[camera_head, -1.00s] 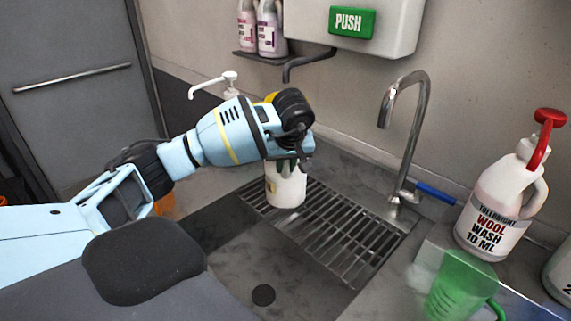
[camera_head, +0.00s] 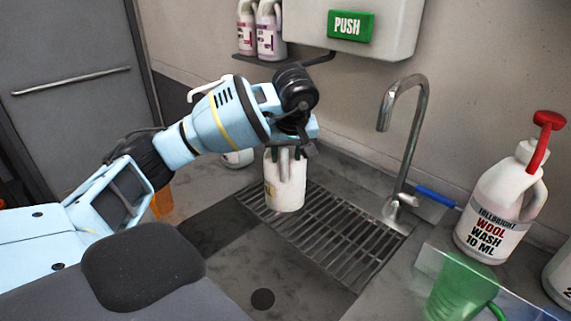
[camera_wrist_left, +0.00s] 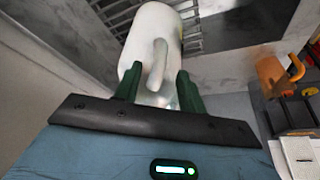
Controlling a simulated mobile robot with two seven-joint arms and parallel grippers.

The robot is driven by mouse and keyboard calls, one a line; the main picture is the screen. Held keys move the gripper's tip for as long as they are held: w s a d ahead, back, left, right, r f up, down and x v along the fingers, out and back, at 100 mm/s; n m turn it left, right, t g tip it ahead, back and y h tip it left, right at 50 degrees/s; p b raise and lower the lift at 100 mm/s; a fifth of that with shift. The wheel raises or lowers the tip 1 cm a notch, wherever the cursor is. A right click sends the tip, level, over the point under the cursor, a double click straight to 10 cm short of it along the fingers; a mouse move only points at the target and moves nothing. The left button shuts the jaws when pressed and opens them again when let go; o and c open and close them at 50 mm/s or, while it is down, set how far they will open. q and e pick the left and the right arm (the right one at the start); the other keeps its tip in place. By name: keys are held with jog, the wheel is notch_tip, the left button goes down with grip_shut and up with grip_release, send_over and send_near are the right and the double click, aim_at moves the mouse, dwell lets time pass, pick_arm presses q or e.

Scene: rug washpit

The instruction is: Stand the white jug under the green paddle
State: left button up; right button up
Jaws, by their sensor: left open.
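The white jug (camera_head: 285,184) stands upright on the left end of the drain grate, below the dispenser and its green PUSH paddle (camera_head: 351,26). My right gripper is not in view.
A chrome tap (camera_head: 402,130) rises right of the grate (camera_head: 345,236). A wool wash bottle (camera_head: 500,210) with a red pump and a green measuring jug (camera_head: 460,286) stand at the right. Two bottles (camera_head: 259,30) sit on a wall shelf. An orange object (camera_head: 163,202) is behind my arm.

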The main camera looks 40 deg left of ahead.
pick_arm(q)
jog(key=v, duration=0.6)
jog(key=shift+f, duration=0.1)
